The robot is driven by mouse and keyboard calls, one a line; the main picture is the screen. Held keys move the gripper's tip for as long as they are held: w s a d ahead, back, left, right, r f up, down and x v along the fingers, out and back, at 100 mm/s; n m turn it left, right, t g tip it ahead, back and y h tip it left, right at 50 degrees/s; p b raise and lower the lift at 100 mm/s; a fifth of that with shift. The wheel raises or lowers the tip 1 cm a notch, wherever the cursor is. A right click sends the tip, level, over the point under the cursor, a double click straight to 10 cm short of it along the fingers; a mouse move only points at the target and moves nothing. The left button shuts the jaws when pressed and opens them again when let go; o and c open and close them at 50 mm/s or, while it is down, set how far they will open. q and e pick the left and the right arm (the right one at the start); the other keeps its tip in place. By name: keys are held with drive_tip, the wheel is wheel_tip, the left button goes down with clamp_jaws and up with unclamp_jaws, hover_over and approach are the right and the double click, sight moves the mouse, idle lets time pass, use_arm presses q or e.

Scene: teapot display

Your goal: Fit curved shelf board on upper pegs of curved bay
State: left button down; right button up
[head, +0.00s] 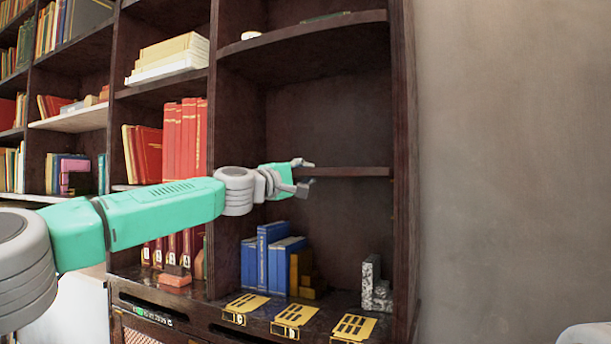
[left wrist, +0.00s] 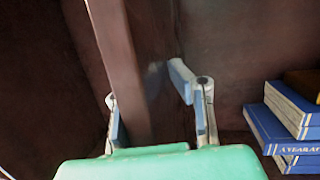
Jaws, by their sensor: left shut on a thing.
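The dark brown shelf board (head: 350,172) is inside the right-hand bay (head: 402,150) of the bookcase, about level, its right end at or close to the bay's right side wall. My left gripper (head: 303,176) is shut on its front edge, one finger above and one below. In the left wrist view the board (left wrist: 128,60) runs between the two fingers of the gripper (left wrist: 150,100). The board's left part is hidden behind the gripper. The pegs do not show, and I cannot tell whether the board rests on them. My right gripper is out of view.
A fixed curved shelf (head: 300,38) is above the board. Blue books (head: 268,258) stand on the bay floor below, with a speckled grey bookend (head: 373,285) to their right. Yellow plates (head: 293,316) lie along the front ledge. Red books (head: 185,135) fill the neighbouring bay.

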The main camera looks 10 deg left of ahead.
use_arm(q)
drive_tip(key=shift+w+r, duration=0.1)
drive_tip(key=shift+r, duration=0.15)
drive_tip(key=c, duration=1.9)
unclamp_jaws()
drive_tip(key=shift+d, duration=0.1)
drive_tip(key=o, duration=0.5)
drive_tip(key=shift+o, duration=0.2)
drive_tip(key=shift+f, duration=0.3)
drive_tip(key=v, duration=1.2)
